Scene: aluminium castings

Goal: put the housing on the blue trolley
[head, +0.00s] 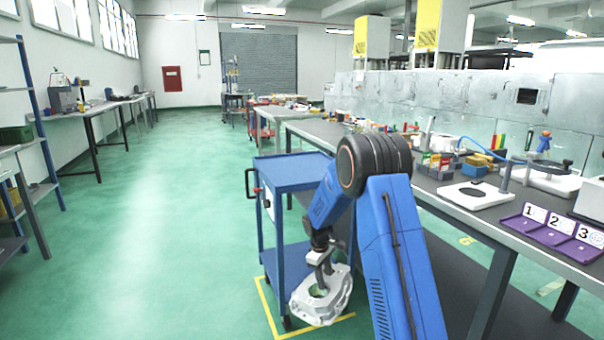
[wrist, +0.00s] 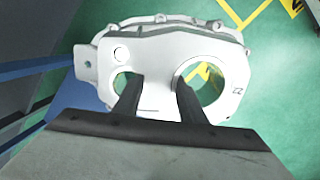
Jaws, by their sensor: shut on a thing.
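The housing (head: 322,300) is a pale grey aluminium casting with round openings. In the head view it hangs from my gripper (head: 322,262), in front of the blue trolley (head: 292,168) and below the level of its top shelf. In the wrist view the housing (wrist: 160,62) fills the upper middle, with green floor and yellow tape showing beyond it. My gripper's two dark fingers (wrist: 158,98) reach to its two openings and are shut on it. The trolley's top shelf looks bare where it shows; my arm hides part of its right side.
A long workbench (head: 487,228) runs along the right with a purple numbered tray (head: 555,232) and tools on it. Yellow tape (head: 268,305) marks the floor around the trolley. Green floor (head: 160,230) is clear to the left. Shelving (head: 35,120) stands at the far left.

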